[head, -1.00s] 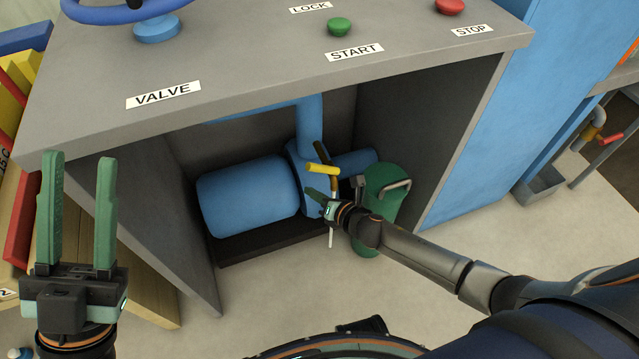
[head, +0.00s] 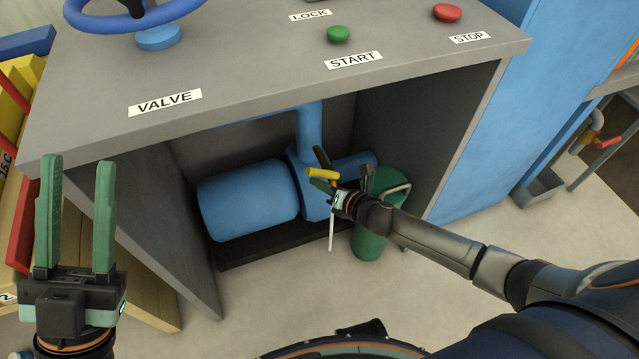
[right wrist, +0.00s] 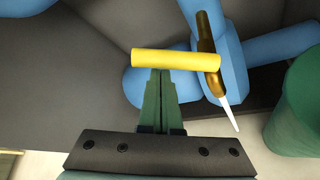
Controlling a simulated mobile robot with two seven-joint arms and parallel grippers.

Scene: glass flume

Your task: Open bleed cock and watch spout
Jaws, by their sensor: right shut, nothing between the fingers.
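The bleed cock has a yellow handle (head: 322,173) on a brass body beside the blue pump (head: 248,197). My left gripper (head: 76,165) is open and empty at the left, far from the cock.
A green bucket (head: 371,245) stands right of the cock, partly behind my right arm. The grey console (head: 240,75) overhangs the pump bay, with side walls left and right. A blue handwheel (head: 130,14) and green start button (head: 338,34) sit on top.

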